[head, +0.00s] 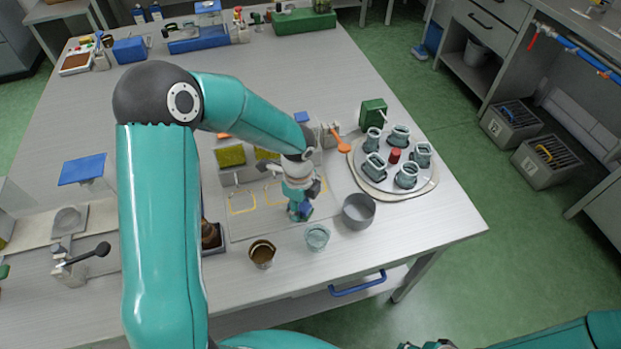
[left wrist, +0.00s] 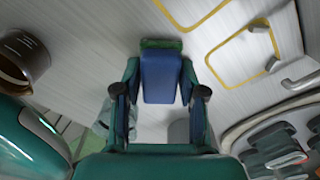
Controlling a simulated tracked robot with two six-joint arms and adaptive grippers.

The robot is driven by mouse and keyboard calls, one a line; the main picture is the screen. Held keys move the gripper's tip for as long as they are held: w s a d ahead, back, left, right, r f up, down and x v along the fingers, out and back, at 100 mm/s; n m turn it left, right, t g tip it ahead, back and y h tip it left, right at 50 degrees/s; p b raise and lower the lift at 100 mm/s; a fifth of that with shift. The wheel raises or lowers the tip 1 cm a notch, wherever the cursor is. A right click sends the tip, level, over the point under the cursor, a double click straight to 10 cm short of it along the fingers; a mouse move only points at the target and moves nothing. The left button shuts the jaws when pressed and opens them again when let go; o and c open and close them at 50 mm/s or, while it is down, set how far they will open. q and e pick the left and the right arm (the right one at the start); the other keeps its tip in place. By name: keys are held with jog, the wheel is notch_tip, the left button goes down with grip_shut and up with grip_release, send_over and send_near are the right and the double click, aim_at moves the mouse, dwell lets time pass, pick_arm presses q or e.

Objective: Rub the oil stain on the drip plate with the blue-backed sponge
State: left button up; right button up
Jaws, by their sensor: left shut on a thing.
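My left gripper (head: 303,208) points down over the front part of the table. It is shut on the blue-backed sponge (left wrist: 162,75), whose blue back faces the left wrist camera and whose green edge shows at its far end. In the head view only a bit of the sponge's blue shows between the fingers. A pale flat plate with yellow outlines (head: 242,203) lies beside and behind the gripper; I take it for the drip plate. I cannot make out the oil stain or whether the sponge touches the surface. Parts of my right gripper (head: 428,345) show at the bottom edge, mostly cut off.
A brown-filled cup (head: 262,253), a clear beaker (head: 317,237) and a grey pot (head: 358,211) stand close around the left gripper. A round tray (head: 431,185) with several jars is to the right. Two olive-yellow blocks (head: 231,155) stand behind the plate. The table's back middle is clear.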

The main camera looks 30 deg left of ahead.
pick_arm(q)
jog(key=shift+w+d, duration=0.55)
notch_tip(320, 180, up, 4)
jog(key=p, duration=0.2)
jog(key=shift+s+r+p, duration=0.1)
jog(key=shift+r+p, duration=0.1)
jog(key=shift+p, duration=0.2)
jog(key=shift+w+r+p, duration=0.2)
jog(key=shift+r+p, duration=0.35)
jog(key=shift+r, duration=0.05)
jog(key=shift+s+r+p, duration=0.1)
jog(key=shift+r+p, duration=0.9)
jog(key=shift+r, duration=0.3)
pick_arm(e)
jog(key=shift+w+r, duration=0.25)
jog(key=shift+r, duration=1.2)
jog(key=shift+w+r, duration=0.2)
jog(key=shift+r, duration=1.25)
